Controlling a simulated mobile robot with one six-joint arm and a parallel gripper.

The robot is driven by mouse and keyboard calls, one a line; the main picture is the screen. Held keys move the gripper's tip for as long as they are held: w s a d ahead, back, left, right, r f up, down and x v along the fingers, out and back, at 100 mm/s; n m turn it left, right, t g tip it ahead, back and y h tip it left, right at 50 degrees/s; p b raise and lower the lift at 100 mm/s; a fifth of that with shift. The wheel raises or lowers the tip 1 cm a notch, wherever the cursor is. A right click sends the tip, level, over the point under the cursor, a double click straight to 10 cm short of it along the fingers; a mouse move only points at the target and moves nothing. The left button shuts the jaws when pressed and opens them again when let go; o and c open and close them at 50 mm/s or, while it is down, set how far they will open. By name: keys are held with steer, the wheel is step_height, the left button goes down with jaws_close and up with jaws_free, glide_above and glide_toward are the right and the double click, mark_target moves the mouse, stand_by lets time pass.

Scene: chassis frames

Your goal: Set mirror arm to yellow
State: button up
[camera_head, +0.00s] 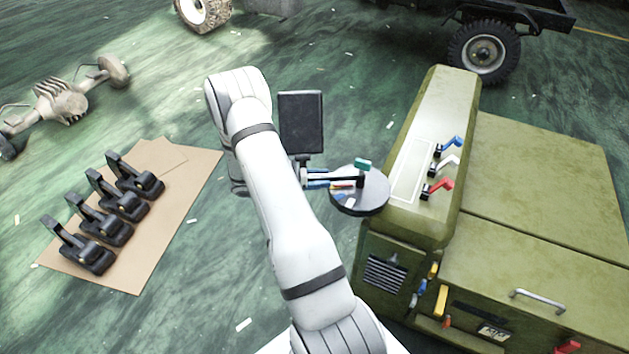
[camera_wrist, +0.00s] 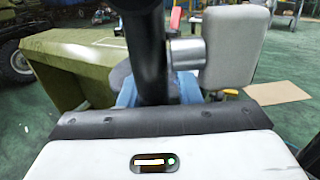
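The dark rectangular mirror (camera_head: 301,122) stands upright beside my white arm in the head view. A dark round disc (camera_head: 345,204) lies low to its right. It carries small teal, red, yellow and blue marks or pieces.
A green cabinet (camera_head: 540,170) with blue, white and red levers (camera_head: 437,187) stands close on the right. Several black lever units (camera_head: 110,205) lie on cardboard (camera_head: 165,240) at the left. A truck wheel (camera_head: 483,52) is behind. The green floor between cardboard and cabinet is mostly clear.

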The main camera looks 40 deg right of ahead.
steer(key=shift+o, duration=0.9)
steer(key=shift+w, duration=0.1)
steer(key=shift+w+a, duration=0.15)
steer(key=shift+w, duration=0.05)
steer(key=b+v, duration=0.1)
steer(key=v, duration=0.6)
steer(key=shift+a, duration=0.15)
steer(key=shift+w, duration=0.1)
